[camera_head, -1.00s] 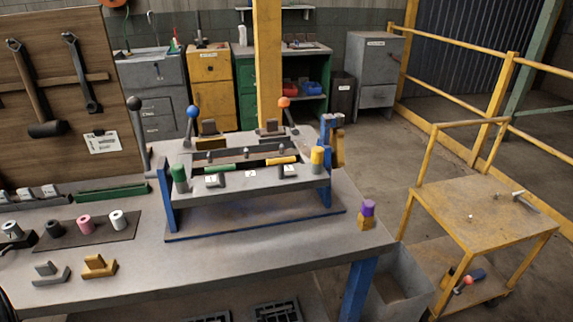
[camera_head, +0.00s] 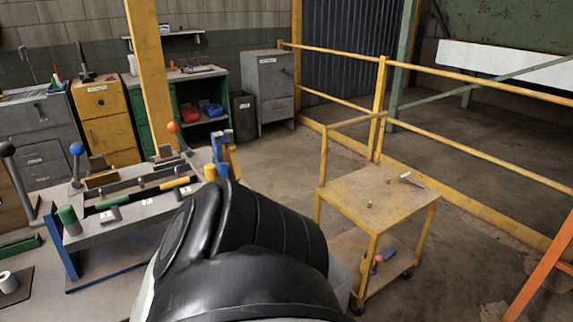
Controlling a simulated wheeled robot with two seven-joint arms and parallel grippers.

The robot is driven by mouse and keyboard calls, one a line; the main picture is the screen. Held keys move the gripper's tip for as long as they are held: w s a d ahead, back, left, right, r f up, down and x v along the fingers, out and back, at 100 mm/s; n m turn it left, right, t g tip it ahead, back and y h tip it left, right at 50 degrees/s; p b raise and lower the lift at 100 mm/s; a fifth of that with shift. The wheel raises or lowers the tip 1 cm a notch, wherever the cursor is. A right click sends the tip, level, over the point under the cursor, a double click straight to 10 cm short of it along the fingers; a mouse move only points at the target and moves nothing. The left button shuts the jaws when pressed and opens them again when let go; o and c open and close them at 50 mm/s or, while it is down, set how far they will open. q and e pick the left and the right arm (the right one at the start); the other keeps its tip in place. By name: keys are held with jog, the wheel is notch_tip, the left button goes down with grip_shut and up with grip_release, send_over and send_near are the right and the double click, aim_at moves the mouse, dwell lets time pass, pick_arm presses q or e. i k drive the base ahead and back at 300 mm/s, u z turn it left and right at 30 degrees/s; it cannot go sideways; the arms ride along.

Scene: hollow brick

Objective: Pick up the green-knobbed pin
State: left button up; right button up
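An upright pin with a green knob (camera_head: 68,218) stands at the front left corner of the grey fixture (camera_head: 150,205) on the workbench. A yellow-knobbed pin (camera_head: 211,172) stands at the fixture's right end, partly hidden low down by my black arm link. Neither gripper is in view. The arm link fills the lower middle and hides the bench's right end.
Levers with a blue ball (camera_head: 77,149) and an orange ball (camera_head: 173,128) rise from the fixture. A yellow cart (camera_head: 385,195) with small parts on it stands right of the bench. Yellow railings (camera_head: 430,75) run behind it. Open floor lies at right.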

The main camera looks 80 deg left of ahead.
aim_at(66, 212)
jog(key=z, duration=0.05)
jog(key=k, duration=1.6)
jog(key=u, duration=0.05)
